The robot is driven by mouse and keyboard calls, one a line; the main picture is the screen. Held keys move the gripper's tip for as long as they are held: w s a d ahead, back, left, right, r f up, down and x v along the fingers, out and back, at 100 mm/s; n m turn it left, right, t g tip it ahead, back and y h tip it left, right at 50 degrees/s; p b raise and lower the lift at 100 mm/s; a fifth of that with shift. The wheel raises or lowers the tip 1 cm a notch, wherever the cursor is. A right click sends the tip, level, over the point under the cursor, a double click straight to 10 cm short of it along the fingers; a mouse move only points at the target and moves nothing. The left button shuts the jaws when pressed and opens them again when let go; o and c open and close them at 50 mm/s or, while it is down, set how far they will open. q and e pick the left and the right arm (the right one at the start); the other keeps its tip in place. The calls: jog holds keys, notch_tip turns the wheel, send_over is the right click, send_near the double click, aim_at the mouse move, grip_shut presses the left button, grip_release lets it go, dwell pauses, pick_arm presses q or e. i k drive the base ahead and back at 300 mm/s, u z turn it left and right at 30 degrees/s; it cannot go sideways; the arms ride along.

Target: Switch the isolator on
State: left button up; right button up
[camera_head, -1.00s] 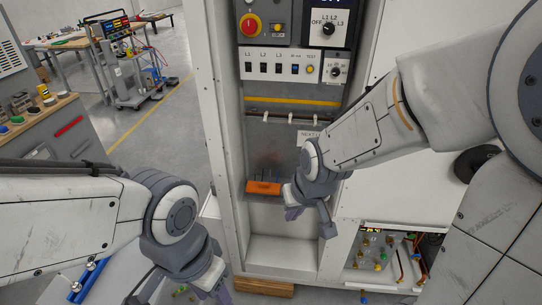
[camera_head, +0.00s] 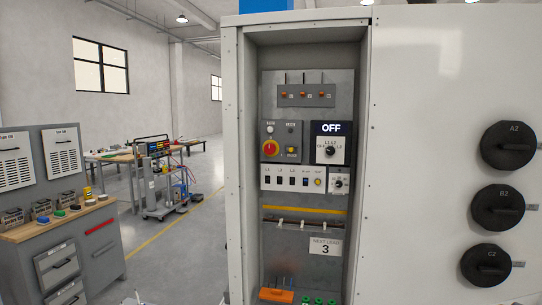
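An open grey cabinet (camera_head: 231,150) stands in the middle of the head view. An orange block (camera_head: 276,295) shows low in the cabinet, cut near the bottom edge. Neither of my grippers is in view.
Large black round connectors A2 (camera_head: 508,145), B2 (camera_head: 497,206) and C2 (camera_head: 486,265) stick out at right. A workbench (camera_head: 65,225) stands left, with open floor between.

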aim_at(270, 148)
jog(key=z, duration=0.45)
jog(key=i, duration=1.25)
jog(key=u, duration=0.45)
